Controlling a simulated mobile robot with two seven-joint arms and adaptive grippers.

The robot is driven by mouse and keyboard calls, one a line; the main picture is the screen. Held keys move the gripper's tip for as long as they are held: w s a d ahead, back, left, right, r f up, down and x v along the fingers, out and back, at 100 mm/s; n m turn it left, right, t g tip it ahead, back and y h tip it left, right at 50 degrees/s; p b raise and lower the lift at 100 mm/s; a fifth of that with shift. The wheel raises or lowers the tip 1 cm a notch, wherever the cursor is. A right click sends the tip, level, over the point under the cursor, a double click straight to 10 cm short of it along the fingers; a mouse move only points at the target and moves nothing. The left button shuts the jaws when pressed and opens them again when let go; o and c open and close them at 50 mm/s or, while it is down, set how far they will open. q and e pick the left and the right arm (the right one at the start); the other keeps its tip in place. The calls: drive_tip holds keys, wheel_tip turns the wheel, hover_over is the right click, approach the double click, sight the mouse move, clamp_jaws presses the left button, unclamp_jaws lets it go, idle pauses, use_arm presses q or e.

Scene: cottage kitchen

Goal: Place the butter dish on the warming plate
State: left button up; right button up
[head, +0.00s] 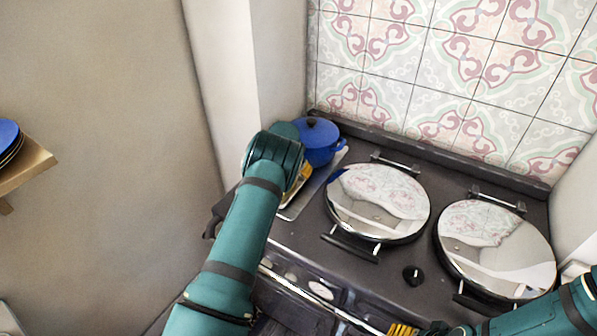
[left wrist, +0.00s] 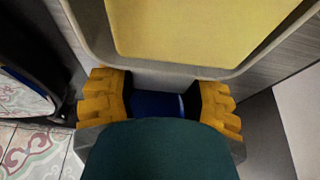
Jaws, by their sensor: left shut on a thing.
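In the left wrist view the butter dish (left wrist: 190,73) is a pale tray with a rounded rim and a yellow block of butter in it. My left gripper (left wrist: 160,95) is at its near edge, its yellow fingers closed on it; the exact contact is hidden. In the head view my left gripper (head: 298,182) points down over the left end of the stove, and my arm mostly hides the dish. The warming plate (head: 318,182) is a flat pale metal plate there, partly covered by my arm. My right gripper (head: 403,330) is cut off at the bottom edge, its opening unclear.
A blue lidded pot (head: 318,138) stands at the back left of the stove, close beside my left gripper. Two round shiny hob lids (head: 378,200) (head: 495,245) lie to the right, with handles in front. A tiled wall rises behind. A wooden shelf (head: 30,172) holds blue plates at far left.

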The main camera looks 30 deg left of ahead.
use_arm(q)
drive_tip(key=shift+f, duration=0.2)
drive_tip(key=o, duration=1.4)
drive_tip(key=shift+f, duration=0.15)
drive_tip(key=shift+c, duration=0.2)
drive_tip(key=shift+r, duration=0.25)
drive_tip(key=v, duration=1.1)
drive_tip(key=shift+s+r, duration=0.2)
drive_tip(key=shift+r, duration=0.15)
